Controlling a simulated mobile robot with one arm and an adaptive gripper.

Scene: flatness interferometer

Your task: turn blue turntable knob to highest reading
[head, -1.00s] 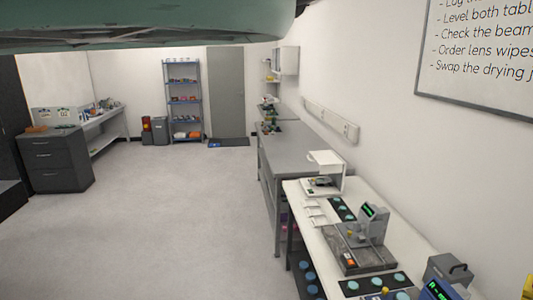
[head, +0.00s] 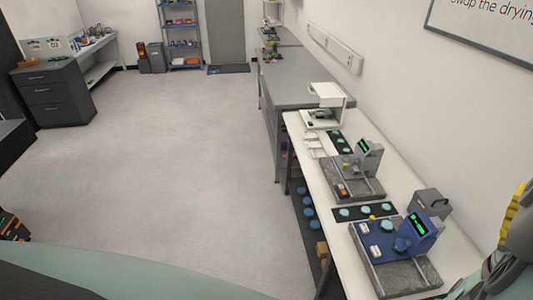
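The blue instrument (head: 381,242) stands on a grey stone slab (head: 414,276) at the near end of the white bench, at lower right in the head view. It has a tilted display (head: 417,224) with green characters too small to read. A round blue part (head: 400,244) sits in front of the display; I cannot tell whether it is the turntable or its knob. White labels lie on its left side. Part of my arm shows at the lower right edge, to the right of the instrument. My gripper's fingertips are not visible.
A similar grey instrument (head: 341,166) stands farther along the white bench (head: 318,187). Between them lies a dark strip (head: 358,213) with teal discs. A grey box with a handle (head: 431,202) is near the wall. The floor (head: 170,160) left of the bench is clear.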

